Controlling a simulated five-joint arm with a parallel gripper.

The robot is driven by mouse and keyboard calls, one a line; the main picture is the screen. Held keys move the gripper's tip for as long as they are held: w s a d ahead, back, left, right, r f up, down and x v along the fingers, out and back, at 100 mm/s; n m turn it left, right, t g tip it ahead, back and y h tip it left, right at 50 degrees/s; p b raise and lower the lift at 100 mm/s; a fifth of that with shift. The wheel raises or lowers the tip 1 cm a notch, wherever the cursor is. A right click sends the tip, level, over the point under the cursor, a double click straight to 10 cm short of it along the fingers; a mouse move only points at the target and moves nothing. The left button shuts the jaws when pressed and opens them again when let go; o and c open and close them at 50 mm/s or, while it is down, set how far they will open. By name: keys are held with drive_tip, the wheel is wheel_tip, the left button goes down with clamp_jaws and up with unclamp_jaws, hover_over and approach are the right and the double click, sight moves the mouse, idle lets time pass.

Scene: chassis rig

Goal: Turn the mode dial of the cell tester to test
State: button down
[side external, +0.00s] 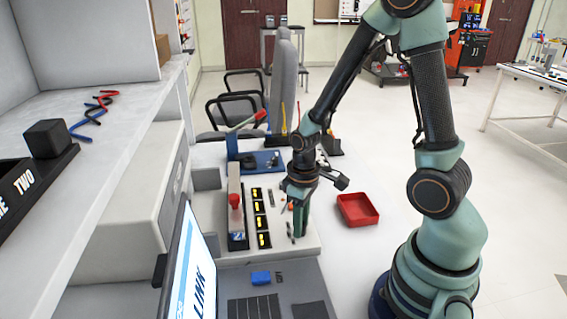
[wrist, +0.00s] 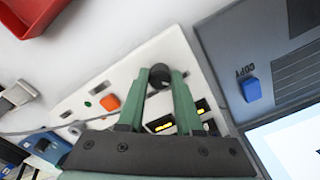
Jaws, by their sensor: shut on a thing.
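The cell tester is a white panel (side external: 312,243) on the bench, and it also shows in the wrist view (wrist: 132,66). In the wrist view a round black dial (wrist: 158,86) sits near the panel's corner. My gripper (wrist: 160,74) has its two green fingers on either side of the dial, shut on it. In the side external view my gripper (side external: 301,232) points down at the right part of the panel, and its fingers hide the dial. I cannot read the dial's setting or its labels.
A red tray (side external: 357,209) lies right of the panel. An orange button (wrist: 110,104) is near the dial.

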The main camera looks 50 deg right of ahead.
drive_tip(key=m, duration=0.4)
drive_tip(key=shift+a, duration=0.1)
drive_tip(key=shift+m, duration=2.3)
drive_tip(key=c, duration=0.6)
unclamp_jaws()
drive_tip(key=shift+r, duration=0.1)
wheel_tip(320, 180, up, 12)
drive_tip(key=shift+f, duration=0.1)
